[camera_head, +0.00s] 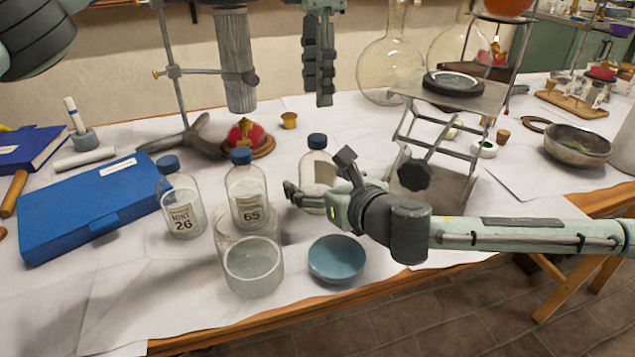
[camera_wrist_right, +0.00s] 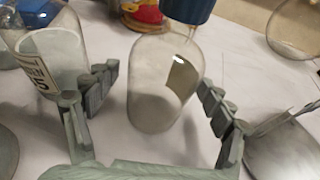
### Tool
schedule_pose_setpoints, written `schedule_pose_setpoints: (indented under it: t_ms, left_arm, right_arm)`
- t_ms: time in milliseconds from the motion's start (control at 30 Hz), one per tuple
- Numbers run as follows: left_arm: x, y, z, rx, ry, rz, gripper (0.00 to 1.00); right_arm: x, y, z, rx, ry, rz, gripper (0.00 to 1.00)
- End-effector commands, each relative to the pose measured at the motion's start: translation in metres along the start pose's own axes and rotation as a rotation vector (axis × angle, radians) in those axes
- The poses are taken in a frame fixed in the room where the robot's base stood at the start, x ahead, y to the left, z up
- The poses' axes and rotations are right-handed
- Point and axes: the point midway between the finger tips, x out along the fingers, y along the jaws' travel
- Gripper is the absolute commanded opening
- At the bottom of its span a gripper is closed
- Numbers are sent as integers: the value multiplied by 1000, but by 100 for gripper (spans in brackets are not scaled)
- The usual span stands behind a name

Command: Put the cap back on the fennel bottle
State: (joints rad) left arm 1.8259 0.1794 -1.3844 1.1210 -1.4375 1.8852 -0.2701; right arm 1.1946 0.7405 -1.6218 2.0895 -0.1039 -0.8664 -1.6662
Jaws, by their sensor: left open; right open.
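Three clear bottles with blue caps stand on the white-covered table. One is labelled MINT 26 (camera_head: 180,207). One is labelled 65 (camera_head: 247,195), its name too small to read. The third bottle (camera_head: 318,165) has its label turned away, and its blue cap (camera_head: 317,141) appears seated on top; the cap also shows in the right wrist view (camera_wrist_right: 187,8). No label legibly reads fennel. My right gripper (camera_head: 318,176) is open, its fingers on either side of the third bottle, with gaps in the right wrist view. My left gripper (camera_head: 319,98) is open and empty, hanging fingers-down above the table behind.
A glass beaker (camera_head: 252,270) stands close in front of bottle 65, and a blue bowl (camera_head: 337,262) sits near the front edge. A blue case (camera_head: 85,212) lies left. A metal lab jack (camera_head: 440,150) stands right of the third bottle. A retort stand (camera_head: 172,65) is behind.

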Motion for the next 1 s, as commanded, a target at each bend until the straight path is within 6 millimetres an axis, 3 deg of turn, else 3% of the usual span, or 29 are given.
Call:
schedule_pose_setpoints:
  t_ms: [167, 833, 1000]
  left_arm:
    - [0, 0, 0, 0, 0, 0, 44]
    - [0, 0, 0, 0, 0, 0, 44]
    - [0, 0, 0, -77, 0, 0, 44]
  right_arm:
    - [0, 0, 0, 0, 0, 0, 82]
    - [0, 0, 0, 0, 0, -1, 0]
    - [0, 0, 0, 0, 0, -1, 0]
